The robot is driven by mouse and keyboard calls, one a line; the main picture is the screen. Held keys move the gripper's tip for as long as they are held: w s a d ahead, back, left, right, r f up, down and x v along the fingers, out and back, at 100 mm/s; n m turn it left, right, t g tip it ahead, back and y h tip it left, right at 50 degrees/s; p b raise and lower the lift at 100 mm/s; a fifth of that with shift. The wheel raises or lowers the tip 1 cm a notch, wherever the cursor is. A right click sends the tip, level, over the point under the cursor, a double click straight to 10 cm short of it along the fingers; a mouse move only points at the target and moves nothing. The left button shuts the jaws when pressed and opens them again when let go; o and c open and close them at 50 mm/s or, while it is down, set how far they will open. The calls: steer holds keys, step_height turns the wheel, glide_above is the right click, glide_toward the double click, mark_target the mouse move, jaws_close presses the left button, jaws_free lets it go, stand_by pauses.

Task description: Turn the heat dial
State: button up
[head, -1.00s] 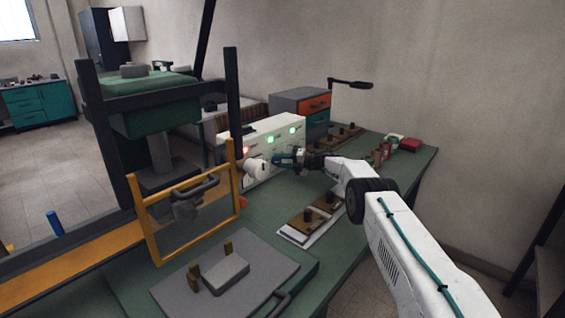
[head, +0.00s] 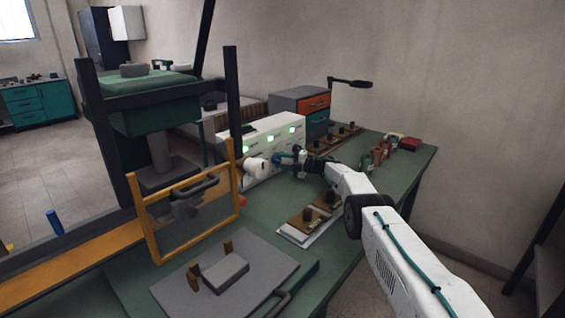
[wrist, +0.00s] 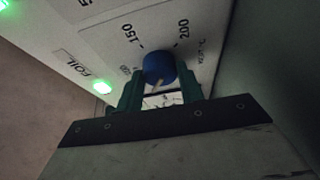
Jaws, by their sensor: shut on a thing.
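The heat dial is a round blue knob (wrist: 159,66) on the white control box, seen in the wrist view between the printed marks 150 and 200. My gripper (wrist: 160,88) has its two green fingers closed on either side of the dial. A pale mark shows on the dial's lower edge. In the head view my gripper (head: 284,160) reaches the front of the white control box (head: 262,150). The dial cannot be made out clearly there. Several green lights glow on the box, and a label reading FOIL shows in the wrist view.
The yellow-framed guard (head: 190,215) of the press stands left of my gripper. A wooden block holder with dark knobs (head: 308,217) lies on the green bench below my arm. A grey plate (head: 225,280) lies at the front. Small red and green items (head: 375,158) stand at right.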

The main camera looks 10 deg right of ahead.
steer(key=shift+d, duration=0.15)
steer(key=o, duration=1)
steer(key=shift+v, duration=3.85)
